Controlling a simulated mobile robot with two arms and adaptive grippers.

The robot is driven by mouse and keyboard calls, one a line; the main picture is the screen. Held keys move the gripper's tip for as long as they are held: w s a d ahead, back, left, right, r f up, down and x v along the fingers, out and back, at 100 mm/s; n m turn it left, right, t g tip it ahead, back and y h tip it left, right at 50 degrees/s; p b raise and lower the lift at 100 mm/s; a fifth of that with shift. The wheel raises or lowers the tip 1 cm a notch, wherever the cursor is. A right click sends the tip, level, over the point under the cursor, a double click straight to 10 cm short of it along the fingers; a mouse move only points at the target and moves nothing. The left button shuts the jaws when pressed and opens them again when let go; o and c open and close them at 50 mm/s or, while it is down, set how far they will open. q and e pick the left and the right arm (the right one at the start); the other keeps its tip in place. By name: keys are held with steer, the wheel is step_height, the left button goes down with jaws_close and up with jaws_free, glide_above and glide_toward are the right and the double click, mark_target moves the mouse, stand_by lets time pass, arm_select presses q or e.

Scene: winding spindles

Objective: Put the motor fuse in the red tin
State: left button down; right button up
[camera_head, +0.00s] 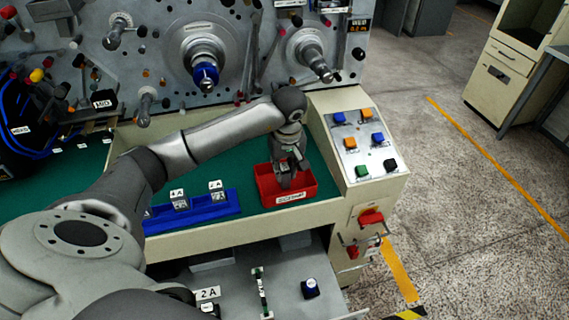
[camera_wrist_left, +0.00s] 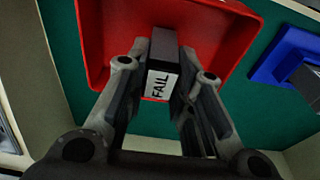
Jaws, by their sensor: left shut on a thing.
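My left gripper (camera_head: 286,172) is inside or just above the red tin (camera_head: 306,192) on the green bench top. In the left wrist view, its fingers are shut on a dark block, the motor fuse (camera_wrist_left: 163,50), with a white label reading "FAIL". The red tin also shows in the left wrist view (camera_wrist_left: 228,25), behind the fuse. In the head view the fuse is mostly hidden by the gripper. I cannot tell whether the fuse touches the tin's floor. My right gripper is not in view.
A blue rack (camera_head: 222,205) holding pieces labelled "4A" and "2A" stands left of the tin. A sloped button panel (camera_head: 358,145) rises close on the tin's right. Spindles (camera_head: 204,72) project from the machine face behind. An open drawer (camera_head: 335,285) lies below the bench edge.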

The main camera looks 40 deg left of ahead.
arm_select(q)
steer(key=shift+f, duration=0.15)
steer(key=c, duration=1.3)
jaws_free()
steer(key=shift+o, duration=0.2)
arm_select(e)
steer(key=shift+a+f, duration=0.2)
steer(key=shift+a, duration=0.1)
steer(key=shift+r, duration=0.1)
